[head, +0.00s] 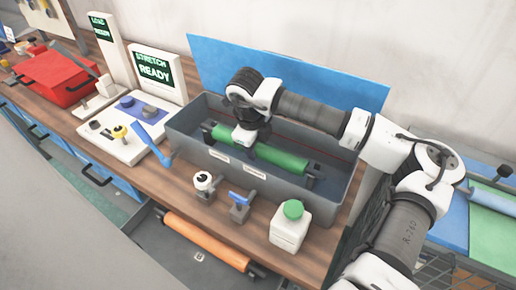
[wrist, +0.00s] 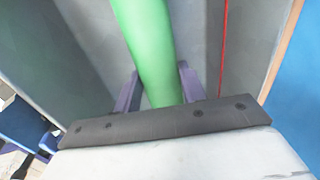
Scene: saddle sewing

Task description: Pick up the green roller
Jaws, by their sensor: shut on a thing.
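The green roller (head: 262,150) lies lengthwise inside a grey bin, with dark ends resting near dark supports. My gripper (head: 243,139) reaches down into the bin from above, at the roller's left part. In the wrist view the roller (wrist: 149,45) runs up from between the two purple fingers of my gripper (wrist: 156,92). The fingers stand on either side of it, shut on it. The fingertips are hidden in the head view by the wrist. I cannot tell whether the roller is lifted off its supports.
A blue panel (head: 215,62) rises behind. An orange roller (head: 205,240) lies in the drawer below.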

